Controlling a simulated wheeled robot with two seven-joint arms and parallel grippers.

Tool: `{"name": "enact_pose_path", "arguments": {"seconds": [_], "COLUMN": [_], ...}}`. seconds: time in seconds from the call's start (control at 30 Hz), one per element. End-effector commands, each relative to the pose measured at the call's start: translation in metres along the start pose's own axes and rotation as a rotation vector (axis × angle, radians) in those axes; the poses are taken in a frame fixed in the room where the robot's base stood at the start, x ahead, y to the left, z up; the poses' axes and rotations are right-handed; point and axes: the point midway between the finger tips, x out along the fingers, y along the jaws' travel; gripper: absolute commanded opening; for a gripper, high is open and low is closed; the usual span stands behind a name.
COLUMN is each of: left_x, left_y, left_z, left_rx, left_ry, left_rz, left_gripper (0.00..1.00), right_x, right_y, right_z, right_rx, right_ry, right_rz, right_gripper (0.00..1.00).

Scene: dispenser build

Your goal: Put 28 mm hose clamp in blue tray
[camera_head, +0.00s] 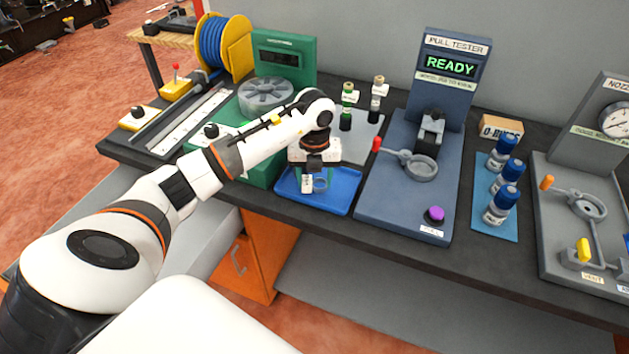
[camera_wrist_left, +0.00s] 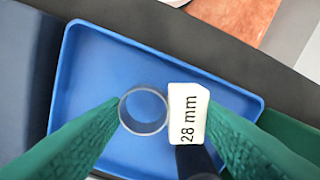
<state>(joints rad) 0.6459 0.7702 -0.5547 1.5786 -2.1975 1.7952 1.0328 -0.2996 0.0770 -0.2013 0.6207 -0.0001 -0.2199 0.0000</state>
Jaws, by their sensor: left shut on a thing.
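The 28 mm hose clamp is a thin metal ring (camera_wrist_left: 145,131) with a white tag reading "28 mm" (camera_wrist_left: 190,112); the tag also shows in the head view (camera_head: 307,184). My left gripper (camera_head: 315,181) points down over the blue tray (camera_head: 338,204) and is shut on the clamp. In the left wrist view its green-padded fingers (camera_wrist_left: 162,108) stand on either side of the ring and tag. The clamp appears inside the tray's outline (camera_wrist_left: 85,60); whether it touches the tray floor I cannot tell. My right gripper is out of view.
The blue pull tester (camera_head: 394,205) stands right of the tray, its screen reading READY. A green machine with a grey disc (camera_head: 266,92) is behind left. Two labelled fittings (camera_head: 347,113) stand on a grey plate behind the tray. The bench's front edge is close to the tray.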

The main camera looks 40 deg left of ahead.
Motion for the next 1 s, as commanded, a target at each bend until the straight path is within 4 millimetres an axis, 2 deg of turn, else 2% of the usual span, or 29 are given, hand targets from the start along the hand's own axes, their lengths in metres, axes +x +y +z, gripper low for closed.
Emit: {"name": "enact_pose_path", "arguments": {"seconds": [0.13,0.47,0.5,0.63,1.0], "left_x": [0.018,0.023,0.023,0.022,0.016], "left_y": [0.0,0.0,0.0,0.0,0.0], "left_z": [0.0,0.0,0.0,0.0,0.0], "left_rx": [-0.001,0.0,0.0,0.0,0.0], "left_ry": [-0.001,0.0,0.0,0.0,0.002], "left_rz": [0.0,0.0,0.0,0.0,0.001], "left_gripper": [0.31,0.31,0.56,0.76,0.76], "right_x": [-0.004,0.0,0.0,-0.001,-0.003], "right_y": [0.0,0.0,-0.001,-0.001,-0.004], "right_z": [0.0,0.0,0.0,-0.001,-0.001], "right_rx": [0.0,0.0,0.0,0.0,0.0], "right_ry": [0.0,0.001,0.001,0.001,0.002], "right_rz": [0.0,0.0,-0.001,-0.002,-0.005], "right_gripper": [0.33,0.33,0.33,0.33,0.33]}}
